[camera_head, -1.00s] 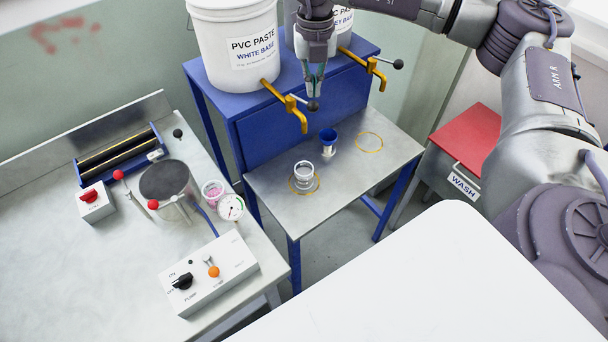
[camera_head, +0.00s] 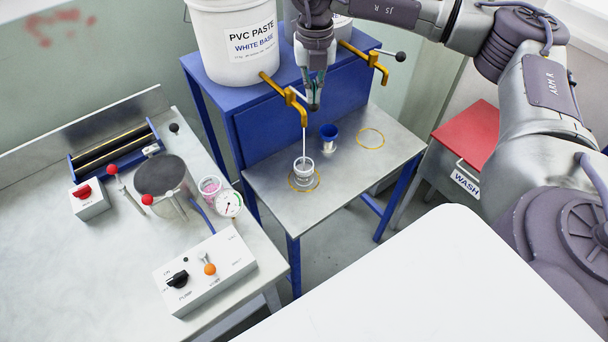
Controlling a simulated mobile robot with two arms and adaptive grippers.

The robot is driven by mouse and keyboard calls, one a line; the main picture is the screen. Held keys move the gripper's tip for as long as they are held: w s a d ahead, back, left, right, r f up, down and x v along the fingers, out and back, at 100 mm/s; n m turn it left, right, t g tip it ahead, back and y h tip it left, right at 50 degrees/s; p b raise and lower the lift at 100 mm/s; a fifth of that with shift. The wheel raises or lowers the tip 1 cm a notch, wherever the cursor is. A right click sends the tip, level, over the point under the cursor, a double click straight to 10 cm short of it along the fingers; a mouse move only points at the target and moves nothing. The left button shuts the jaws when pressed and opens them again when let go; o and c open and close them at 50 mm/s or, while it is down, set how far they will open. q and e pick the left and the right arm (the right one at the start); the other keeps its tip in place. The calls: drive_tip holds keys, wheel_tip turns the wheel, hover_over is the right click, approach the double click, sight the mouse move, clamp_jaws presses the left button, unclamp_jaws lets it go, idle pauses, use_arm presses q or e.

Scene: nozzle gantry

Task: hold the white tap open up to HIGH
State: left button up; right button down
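The white tap (camera_head: 290,97) is yellow and sticks out below the white PVC PASTE bucket (camera_head: 238,45). A thin white stream (camera_head: 304,140) runs down from it into a clear cup (camera_head: 304,168), which stands inside a yellow ring on the metal shelf. My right gripper (camera_head: 314,103) points down at the tap's lever end, with its fingertips close together there. The lever's dark knob is hard to tell apart from the fingertips, so I cannot tell whether they grip it or only press on it. My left gripper is out of view.
A red-topped WASH box (camera_head: 468,135) stands at right. A bench with a pump box (camera_head: 205,272) is at left.

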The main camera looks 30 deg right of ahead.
drive_tip(key=shift+r, duration=0.1)
drive_tip(key=shift+r+p, duration=1.2)
drive_tip(key=shift+r, duration=0.7)
wheel_tip(320, 180, up, 5)
drive_tip(key=p, duration=0.3)
